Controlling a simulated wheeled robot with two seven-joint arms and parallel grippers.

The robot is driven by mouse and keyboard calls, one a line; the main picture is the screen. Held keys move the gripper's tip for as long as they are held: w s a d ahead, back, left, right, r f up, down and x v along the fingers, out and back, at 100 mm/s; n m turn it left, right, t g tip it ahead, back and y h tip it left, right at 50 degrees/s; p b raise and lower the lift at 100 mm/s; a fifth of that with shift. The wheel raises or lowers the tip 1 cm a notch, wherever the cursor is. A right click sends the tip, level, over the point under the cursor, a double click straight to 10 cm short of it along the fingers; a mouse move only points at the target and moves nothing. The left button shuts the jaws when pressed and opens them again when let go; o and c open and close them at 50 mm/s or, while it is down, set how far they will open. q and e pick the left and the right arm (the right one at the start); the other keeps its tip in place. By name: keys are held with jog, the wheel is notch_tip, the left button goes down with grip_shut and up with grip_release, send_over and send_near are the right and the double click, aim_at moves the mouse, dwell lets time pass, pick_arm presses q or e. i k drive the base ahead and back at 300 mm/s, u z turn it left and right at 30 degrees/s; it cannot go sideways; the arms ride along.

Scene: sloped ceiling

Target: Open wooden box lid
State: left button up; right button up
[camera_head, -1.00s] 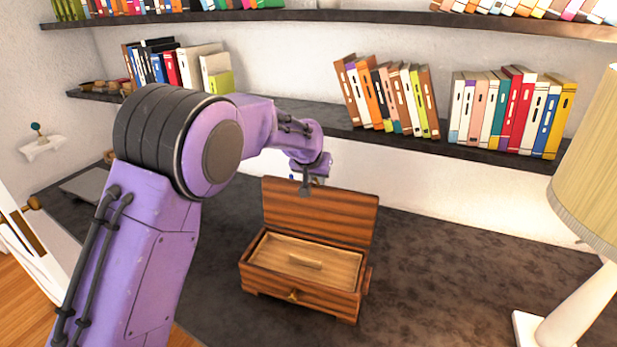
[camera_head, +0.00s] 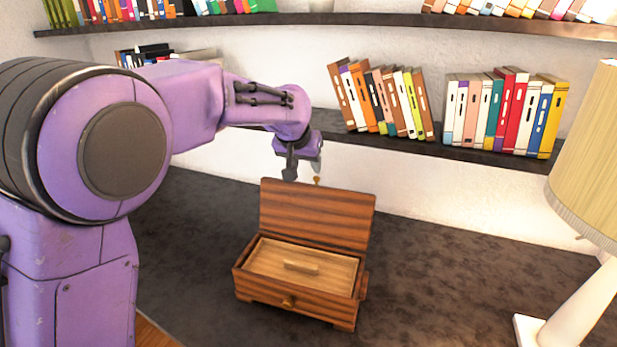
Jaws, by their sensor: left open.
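A striped brown wooden box (camera_head: 318,309) stands on the dark surface at the middle of the head view. Its lid (camera_head: 316,215) is up, tilted back at the rear of the box. A lighter inner panel with a small handle (camera_head: 301,267) shows inside. My left gripper (camera_head: 290,174) is open, just above and behind the lid's upper left edge. It appears apart from the lid, and its fingers are partly hidden by its own wrist. My right gripper is not in view.
A dark shelf (camera_head: 400,144) with rows of books runs behind and above the box. A lamp with a cream shade (camera_head: 590,165) and white base stands at the right. The dark surface (camera_head: 440,270) between box and lamp is clear.

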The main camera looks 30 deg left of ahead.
aim_at(326, 215)
jog(key=k, duration=1)
